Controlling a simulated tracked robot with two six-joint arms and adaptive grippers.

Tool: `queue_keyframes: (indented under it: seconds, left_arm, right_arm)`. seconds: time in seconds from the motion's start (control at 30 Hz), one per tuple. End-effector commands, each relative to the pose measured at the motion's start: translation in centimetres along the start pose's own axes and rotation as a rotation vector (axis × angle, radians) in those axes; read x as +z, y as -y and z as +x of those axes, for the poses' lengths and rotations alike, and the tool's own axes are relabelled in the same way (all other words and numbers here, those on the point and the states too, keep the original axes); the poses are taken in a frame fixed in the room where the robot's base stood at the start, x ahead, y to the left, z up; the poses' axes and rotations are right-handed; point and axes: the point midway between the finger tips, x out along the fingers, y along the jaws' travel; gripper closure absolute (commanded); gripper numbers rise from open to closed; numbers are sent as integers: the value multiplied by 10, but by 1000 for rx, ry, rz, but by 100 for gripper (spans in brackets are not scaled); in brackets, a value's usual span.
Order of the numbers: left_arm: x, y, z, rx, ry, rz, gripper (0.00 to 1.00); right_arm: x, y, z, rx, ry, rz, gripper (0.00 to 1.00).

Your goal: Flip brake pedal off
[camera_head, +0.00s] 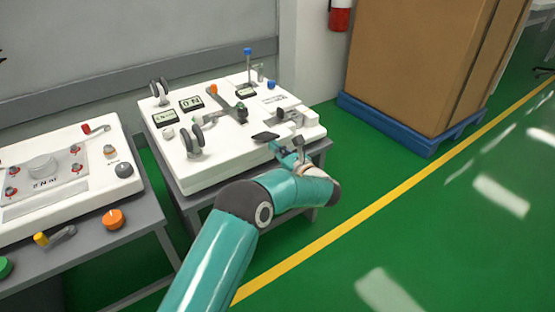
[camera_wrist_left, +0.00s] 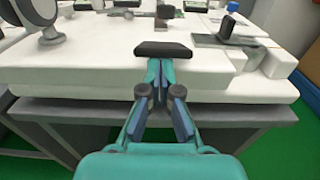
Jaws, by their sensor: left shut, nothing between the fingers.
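The brake pedal is a flat black pad (camera_head: 265,136) at the front right part of the white control panel (camera_head: 215,160). In the left wrist view the pad (camera_wrist_left: 164,49) lies straight ahead, level and near the panel's front edge. My left gripper (camera_head: 283,148) reaches in to the panel's front right corner. Its fingers are shut and empty, and the fingertips (camera_wrist_left: 160,66) are at the near side of the pad, partly overlapped by it. I cannot tell whether they touch it. My right gripper is not in view.
The panel sits on a grey table (camera_wrist_left: 90,112). It carries two grey-rimmed wheels, a blue-topped lever (camera_head: 248,52) and a metal bracket (camera_head: 290,115) close to the pedal. A second panel (camera_head: 75,165) stands left. Boxes on a blue pallet (camera_head: 425,146) stand back right. Green floor on the right is clear.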

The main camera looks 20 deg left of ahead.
Motion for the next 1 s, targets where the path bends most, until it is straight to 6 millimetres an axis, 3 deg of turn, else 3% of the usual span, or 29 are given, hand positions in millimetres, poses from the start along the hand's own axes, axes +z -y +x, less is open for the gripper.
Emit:
queue_keyframes:
  seconds: [0.27,0.37,0.7,1.0]
  left_arm:
    - [-44,0,-10,1,-4,5,100]
    - [-33,2,-32,-4,-4,4,100]
    - [-31,0,-96,0,-4,4,100]
    - [-31,-1,-110,4,-4,4,100]
  right_arm:
    - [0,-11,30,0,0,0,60]
    - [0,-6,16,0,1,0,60]
    - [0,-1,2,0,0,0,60]
    - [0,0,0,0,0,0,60]
